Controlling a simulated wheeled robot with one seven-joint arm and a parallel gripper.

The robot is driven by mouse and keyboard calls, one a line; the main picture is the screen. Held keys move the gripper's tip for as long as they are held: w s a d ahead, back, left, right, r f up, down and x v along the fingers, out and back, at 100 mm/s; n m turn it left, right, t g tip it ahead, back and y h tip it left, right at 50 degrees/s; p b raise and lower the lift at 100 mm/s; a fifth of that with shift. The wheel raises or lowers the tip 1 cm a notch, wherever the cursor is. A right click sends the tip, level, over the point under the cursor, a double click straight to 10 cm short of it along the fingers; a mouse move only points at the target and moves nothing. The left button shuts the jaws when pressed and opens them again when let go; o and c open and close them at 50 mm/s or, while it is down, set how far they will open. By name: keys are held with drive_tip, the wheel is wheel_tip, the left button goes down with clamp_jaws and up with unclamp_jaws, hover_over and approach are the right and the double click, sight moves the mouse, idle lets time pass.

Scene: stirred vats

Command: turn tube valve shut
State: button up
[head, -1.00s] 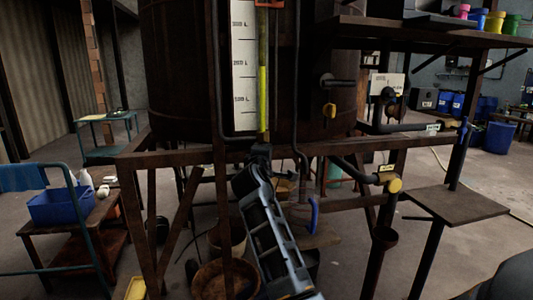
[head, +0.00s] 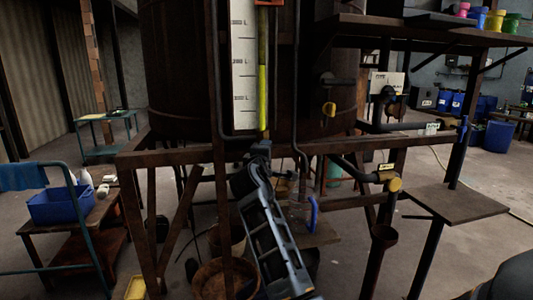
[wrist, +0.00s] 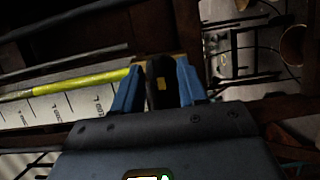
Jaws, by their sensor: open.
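The sight tube (head: 262,85) filled with yellow runs down beside a white litre scale (head: 243,70) on the front of the rusty vat. It also shows in the wrist view (wrist: 80,83), ending near my fingers. My gripper (head: 259,150) is at the tube's lower end. In the wrist view my gripper's blue fingers (wrist: 158,85) are apart, one on each side of a dark piece with a small yellow mark, which looks like the tube valve's handle (wrist: 160,70). I cannot tell whether the fingers touch it. In the head view my gripper hides the valve.
Rusty frame bars (head: 185,156) cross close by my arm. A clear jug with a blue handle (head: 313,213) stands below right. A yellow-ended outlet pipe (head: 393,184) and a small shelf (head: 455,202) are at right. A blue bin (head: 62,204) sits on a bench at left.

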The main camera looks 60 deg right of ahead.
drive_tip(key=b+v, duration=0.1)
drive_tip(key=v, duration=0.6)
idle(0.5)
drive_tip(key=s+a+f+n+t+y, duration=0.3)
drive_tip(key=a+f+t+y, duration=0.25)
drive_tip(key=a+f, duration=0.8)
drive_tip(key=s+a+f+t+y, duration=0.3)
drive_tip(key=s+a+f+y, duration=0.35)
drive_tip(key=a, duration=0.55)
drive_tip(key=s+a+r+m+y, duration=0.2)
drive_tip(key=s+a, duration=0.5)
drive_tip(key=s, duration=0.5)
drive_tip(key=s+a+r+m+y, duration=0.2)
drive_tip(key=s+a, duration=0.5)
drive_tip(key=s, duration=0.5)
drive_tip(key=shift+a+r+m+t+y, duration=0.3)
drive_tip(key=shift+m+y, duration=0.3)
drive_tip(key=shift+m, duration=0.6)
drive_tip(key=shift+o, duration=0.2)
